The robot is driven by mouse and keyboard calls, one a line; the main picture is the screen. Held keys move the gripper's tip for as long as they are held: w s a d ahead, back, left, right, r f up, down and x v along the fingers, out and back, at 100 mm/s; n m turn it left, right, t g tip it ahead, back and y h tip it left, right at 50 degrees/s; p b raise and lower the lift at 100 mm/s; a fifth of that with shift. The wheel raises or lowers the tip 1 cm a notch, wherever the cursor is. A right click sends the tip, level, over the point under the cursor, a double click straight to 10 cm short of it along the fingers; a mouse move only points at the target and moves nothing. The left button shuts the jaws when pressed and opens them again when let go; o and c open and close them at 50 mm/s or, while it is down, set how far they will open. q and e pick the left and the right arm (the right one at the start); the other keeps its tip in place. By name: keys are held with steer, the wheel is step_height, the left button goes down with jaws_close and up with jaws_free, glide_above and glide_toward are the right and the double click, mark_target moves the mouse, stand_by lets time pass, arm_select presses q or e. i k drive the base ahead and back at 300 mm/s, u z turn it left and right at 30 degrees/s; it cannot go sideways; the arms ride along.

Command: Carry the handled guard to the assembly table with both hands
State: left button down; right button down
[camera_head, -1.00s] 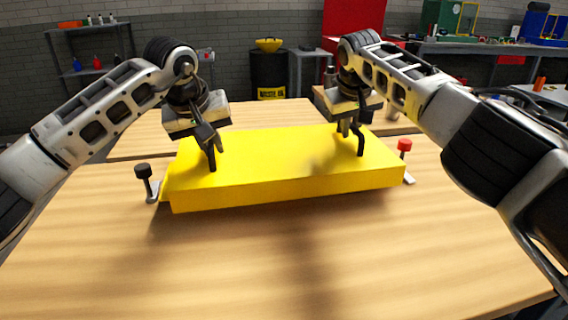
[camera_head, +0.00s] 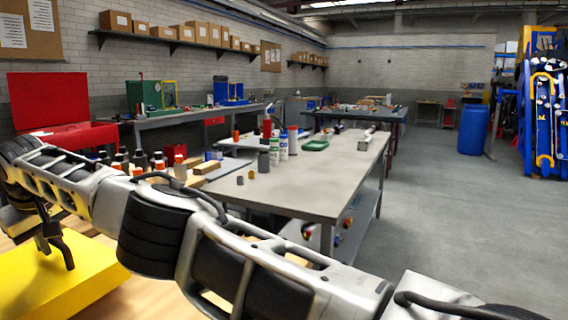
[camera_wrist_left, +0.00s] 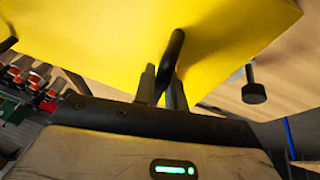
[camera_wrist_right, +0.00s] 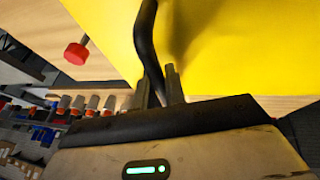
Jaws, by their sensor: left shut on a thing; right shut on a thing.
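The yellow guard (camera_head: 62,281) shows only in part, at the lower left of the head view. It also shows in the left wrist view (camera_wrist_left: 90,28) and the right wrist view (camera_wrist_right: 245,50). My right gripper (camera_head: 52,240) is shut on a black handle of the guard; the grip shows in the right wrist view (camera_wrist_right: 160,88). My left gripper (camera_wrist_left: 162,85) is shut on the other black handle and is out of the head view. A long grey-topped table (camera_head: 300,185) stands in the middle of the head view; I cannot tell if it is the assembly table.
A wooden tabletop (camera_head: 150,300) lies by the guard. A red knob (camera_wrist_right: 76,53) and a black knob (camera_wrist_left: 254,93) stand beside the guard. Bottles (camera_head: 283,145) and small parts are on the grey table. Open floor (camera_head: 450,230) lies to its right, with a blue barrel (camera_head: 473,130) beyond.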

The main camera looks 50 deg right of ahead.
mark_target(324, 170)
steer(key=k, duration=0.5)
steer(key=z, duration=2.9)
steer(key=i, duration=3.9)
